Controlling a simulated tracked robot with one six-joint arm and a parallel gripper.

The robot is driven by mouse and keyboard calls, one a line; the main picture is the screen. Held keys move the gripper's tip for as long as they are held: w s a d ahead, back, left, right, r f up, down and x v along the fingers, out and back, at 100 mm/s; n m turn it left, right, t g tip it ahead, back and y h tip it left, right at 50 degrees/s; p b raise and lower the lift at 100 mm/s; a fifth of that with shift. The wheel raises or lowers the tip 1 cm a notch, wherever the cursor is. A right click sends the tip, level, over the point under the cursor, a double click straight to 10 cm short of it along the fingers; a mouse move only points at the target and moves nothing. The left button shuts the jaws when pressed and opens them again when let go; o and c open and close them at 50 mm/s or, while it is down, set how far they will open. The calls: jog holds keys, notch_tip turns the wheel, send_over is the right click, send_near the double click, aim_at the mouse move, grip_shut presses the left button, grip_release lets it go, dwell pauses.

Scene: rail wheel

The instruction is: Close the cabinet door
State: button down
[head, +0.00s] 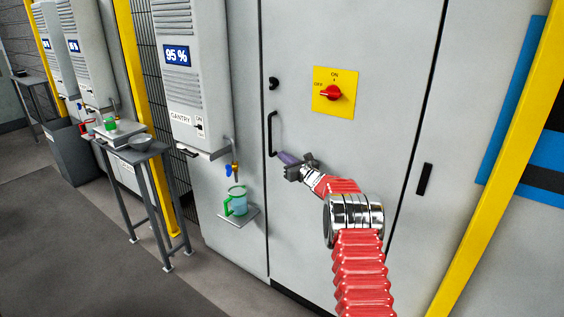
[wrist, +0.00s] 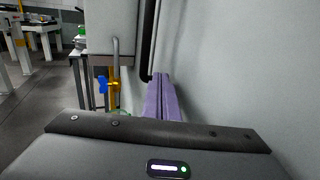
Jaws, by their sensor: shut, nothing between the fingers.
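The grey cabinet door (head: 305,215) fills the middle of the head view. It carries a yellow plate with a red rotary switch (head: 332,92) and a black bar handle (head: 271,134) near its left edge. The door looks flush or nearly flush with the frame; I cannot tell whether a small gap is left. My gripper (head: 284,157), with purple fingers, is shut and empty. Its tips are at the lower end of the handle, close to the door face. In the wrist view the fingers (wrist: 160,98) point at the black handle (wrist: 147,50); contact is unclear.
Left of the door stands a grey dispenser (head: 182,75) with a tap. Below it a green-handled cup (head: 237,202) rests on a small shelf (head: 232,219). A yellow post (head: 505,150) is at right. Floor at lower left is free.

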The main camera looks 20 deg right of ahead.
jog(key=s+a, duration=0.8)
jog(key=a, duration=0.2)
jog(key=shift+s, duration=0.35)
dwell(0.4)
